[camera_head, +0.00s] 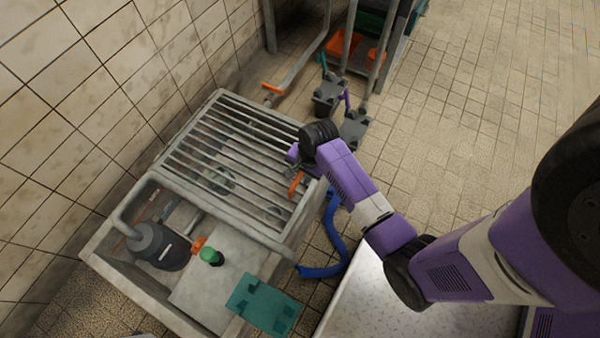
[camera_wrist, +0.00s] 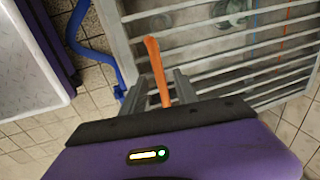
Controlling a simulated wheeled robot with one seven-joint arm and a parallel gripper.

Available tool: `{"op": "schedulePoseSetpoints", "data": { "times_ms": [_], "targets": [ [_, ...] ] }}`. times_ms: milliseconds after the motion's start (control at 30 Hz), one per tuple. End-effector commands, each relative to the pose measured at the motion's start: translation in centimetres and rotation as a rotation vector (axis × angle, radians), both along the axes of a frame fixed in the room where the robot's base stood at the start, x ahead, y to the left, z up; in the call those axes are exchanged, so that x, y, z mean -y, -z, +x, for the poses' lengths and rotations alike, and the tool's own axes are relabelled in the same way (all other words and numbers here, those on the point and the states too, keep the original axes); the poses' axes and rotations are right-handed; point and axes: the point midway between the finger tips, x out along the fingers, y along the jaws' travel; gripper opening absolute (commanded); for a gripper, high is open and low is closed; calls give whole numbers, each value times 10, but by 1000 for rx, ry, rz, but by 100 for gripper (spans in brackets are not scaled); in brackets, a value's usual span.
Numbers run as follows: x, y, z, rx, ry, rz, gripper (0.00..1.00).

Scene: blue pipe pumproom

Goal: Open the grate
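The grate (camera_head: 215,165) is a grey metal frame with several parallel bars, lying flat over the far part of a concrete basin. It also shows in the wrist view (camera_wrist: 225,47). A slim orange handle (camera_head: 296,184) sits at the grate's right edge, close to my gripper. In the wrist view the orange handle (camera_wrist: 157,70) reaches in between my gripper's fingers (camera_wrist: 158,92). The fingers stand apart on either side of it, with a visible gap on the left. In the head view my wrist hides most of the fingers.
A blue hose (camera_head: 332,262) lies on the floor at the right. Pipes and a rack stand behind; tiled wall at left. Floor is clear at upper right.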

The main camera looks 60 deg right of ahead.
Motion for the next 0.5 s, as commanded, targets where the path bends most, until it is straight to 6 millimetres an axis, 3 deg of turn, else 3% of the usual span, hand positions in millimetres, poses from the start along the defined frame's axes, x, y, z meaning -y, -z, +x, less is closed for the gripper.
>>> {"op": "schedulePoseSetpoints", "data": {
  "times_ms": [367, 500],
  "targets": [
    [0, 5, 1, 1, -1, -1, 34],
    [0, 5, 1, 1, -1, -1, 7]
  ]
}}
